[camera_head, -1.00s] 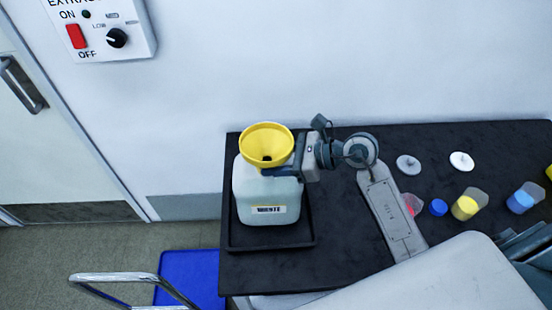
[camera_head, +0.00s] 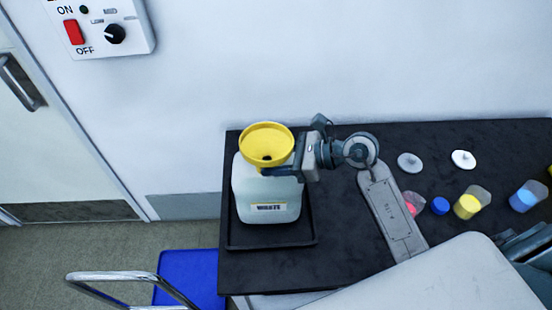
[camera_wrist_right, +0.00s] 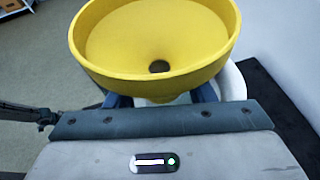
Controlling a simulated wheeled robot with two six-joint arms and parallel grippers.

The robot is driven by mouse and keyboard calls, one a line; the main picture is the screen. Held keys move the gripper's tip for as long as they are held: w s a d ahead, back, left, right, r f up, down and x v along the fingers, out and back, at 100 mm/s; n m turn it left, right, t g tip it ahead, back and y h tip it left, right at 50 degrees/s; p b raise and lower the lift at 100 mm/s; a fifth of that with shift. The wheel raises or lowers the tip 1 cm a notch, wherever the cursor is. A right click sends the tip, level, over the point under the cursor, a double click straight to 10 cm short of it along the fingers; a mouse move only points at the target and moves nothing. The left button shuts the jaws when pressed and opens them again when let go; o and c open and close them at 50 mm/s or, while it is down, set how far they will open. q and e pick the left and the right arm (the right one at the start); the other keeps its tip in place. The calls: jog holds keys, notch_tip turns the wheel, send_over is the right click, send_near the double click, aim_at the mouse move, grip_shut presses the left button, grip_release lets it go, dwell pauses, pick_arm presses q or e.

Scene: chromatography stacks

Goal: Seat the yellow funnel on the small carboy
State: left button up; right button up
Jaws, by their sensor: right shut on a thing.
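The yellow funnel (camera_head: 267,145) is upright over the top of the small white carboy (camera_head: 265,193), which has a label on its front. The carboy stands in a black tray (camera_head: 272,239) at the left end of the dark bench. My right gripper (camera_head: 283,171) comes in from the right, shut on the funnel just under its bowl. In the right wrist view the funnel (camera_wrist_right: 155,40) fills the top, with a finger on each side below the bowl. The funnel's stem and the carboy's mouth are hidden, so I cannot tell whether it rests there. My left gripper does not show.
On the dark bench (camera_head: 330,262) to the right lie two pale discs (camera_head: 410,163), a blue cap (camera_head: 440,210) and containers with red, yellow (camera_head: 467,206) and blue contents. A wall stands behind. A blue step (camera_head: 190,283) with a metal rail is at the lower left.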

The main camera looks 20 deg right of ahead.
jog(key=o, duration=1.1)
jog(key=shift+d, duration=0.1)
jog(key=shift+s+d+r+b, duration=0.15)
jog(key=shift+s+d+b, duration=0.15)
jog(key=shift+d, duration=0.1)
jog(key=b+v, duration=0.1)
jog(key=v, duration=0.3)
jog(key=shift+d, duration=0.15)
jog(key=shift+b+v, duration=0.75)
jog(key=shift+v, duration=1.9)
jog(key=shift+s, duration=0.1)
